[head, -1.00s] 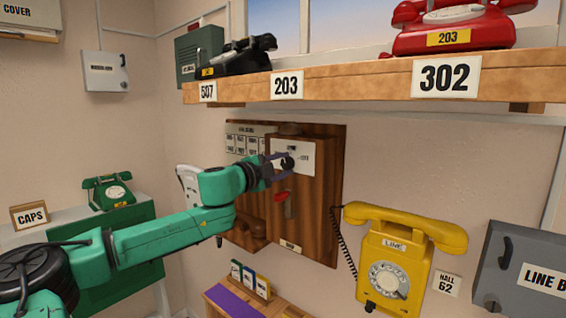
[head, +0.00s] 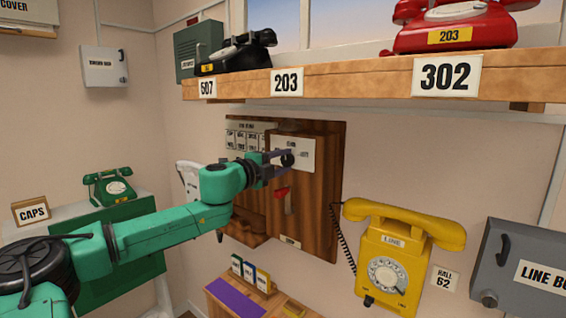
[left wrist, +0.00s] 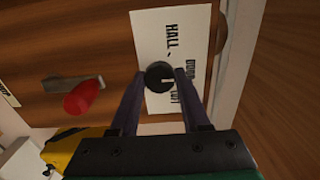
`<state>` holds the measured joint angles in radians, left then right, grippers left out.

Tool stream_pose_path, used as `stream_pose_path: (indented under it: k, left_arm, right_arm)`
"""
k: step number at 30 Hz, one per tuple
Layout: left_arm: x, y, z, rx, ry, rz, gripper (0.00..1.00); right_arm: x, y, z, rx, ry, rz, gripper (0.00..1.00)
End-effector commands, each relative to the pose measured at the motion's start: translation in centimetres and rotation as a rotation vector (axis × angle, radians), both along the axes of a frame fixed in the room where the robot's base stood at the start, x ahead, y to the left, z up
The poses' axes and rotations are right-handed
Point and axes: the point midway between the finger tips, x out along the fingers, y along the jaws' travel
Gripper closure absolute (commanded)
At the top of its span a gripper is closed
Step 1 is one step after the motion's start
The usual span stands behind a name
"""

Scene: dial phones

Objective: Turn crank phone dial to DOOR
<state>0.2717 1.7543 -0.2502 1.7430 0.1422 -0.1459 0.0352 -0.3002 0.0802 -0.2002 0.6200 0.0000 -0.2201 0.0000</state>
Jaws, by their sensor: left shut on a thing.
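The crank phone (head: 312,200) is a brown wooden box on the wall, with a white dial plate (head: 307,146) at its top front. The plate also shows in the left wrist view (left wrist: 172,30), with HALL legible and other words partly covered. My left gripper (head: 287,158) is at the plate, shut on the dark round dial knob (left wrist: 159,75), one finger on each side. The knob has a pale pointer mark; which word it points to I cannot tell. A red-handled lever (left wrist: 84,97) is below the dial. My right gripper is not in view.
A wooden shelf (head: 350,79) with a red phone (head: 455,25) and a black phone (head: 238,54) runs above the crank phone. A yellow phone (head: 390,262) hangs to its right. A green phone (head: 108,186) stands at left.

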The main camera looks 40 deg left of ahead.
Motion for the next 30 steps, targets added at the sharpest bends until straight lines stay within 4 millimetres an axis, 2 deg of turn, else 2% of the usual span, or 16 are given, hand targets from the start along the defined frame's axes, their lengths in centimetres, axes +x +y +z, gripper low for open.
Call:
stream_pose_path:
  k: [2, 3, 5, 14, 20, 26, 30]
  left_arm:
    - [0.0, 0.0, -0.1, -0.001, 0.001, -0.001, 1.00]
    - [0.0, 0.0, -0.1, -0.001, 0.001, 0.000, 0.46]
    - [0.0, 0.0, -0.1, -0.001, 0.001, 0.000, 0.24]
    - [0.0, 0.0, -0.1, -0.001, 0.000, 0.000, 0.24]
    - [-0.8, -0.3, -0.3, 0.008, -0.003, -0.006, 0.24]
    - [-3.8, -0.1, -0.6, 0.007, -0.006, 0.002, 0.24]
    - [-7.7, -0.1, -0.7, 0.008, -0.005, 0.005, 0.24]
  right_arm:
    - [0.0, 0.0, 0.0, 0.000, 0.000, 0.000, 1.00]
    - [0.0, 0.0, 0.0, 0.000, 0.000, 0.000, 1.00]
    - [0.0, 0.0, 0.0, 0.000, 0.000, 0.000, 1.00]
    - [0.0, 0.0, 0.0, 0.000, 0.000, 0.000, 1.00]
    - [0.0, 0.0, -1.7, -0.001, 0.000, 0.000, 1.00]
    - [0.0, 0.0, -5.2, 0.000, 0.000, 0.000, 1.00]
    - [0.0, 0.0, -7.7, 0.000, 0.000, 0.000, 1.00]
